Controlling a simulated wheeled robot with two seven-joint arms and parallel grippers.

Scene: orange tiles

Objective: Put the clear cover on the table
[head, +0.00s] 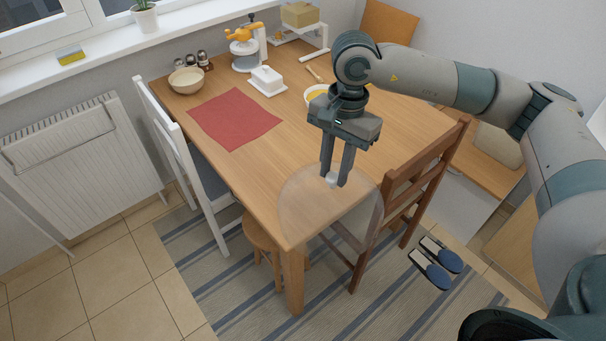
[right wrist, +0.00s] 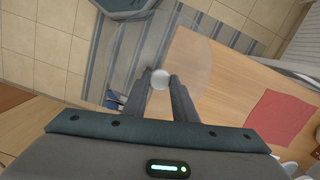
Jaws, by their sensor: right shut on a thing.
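The clear cover (head: 305,212) is a see-through dome with a pale round knob on top. My right gripper (head: 334,181) points down and is shut on that knob. The cover hangs at the near right corner of the wooden table (head: 250,185), partly in front of its edge and the brown chair. I cannot tell its height over the tabletop. In the right wrist view, the knob sits between the fingertips (right wrist: 160,82) and the faint cover (right wrist: 190,50) spans table and floor. My left gripper is not in view.
A red cloth (head: 235,117), bowl (head: 187,80), white butter dish (head: 268,80) and orange-topped juicer (head: 244,48) are on the table's far part. A white bowl (head: 312,93) stands behind my gripper. The near tabletop is clear. A brown chair (head: 425,185) and stool (head: 262,238) flank the corner.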

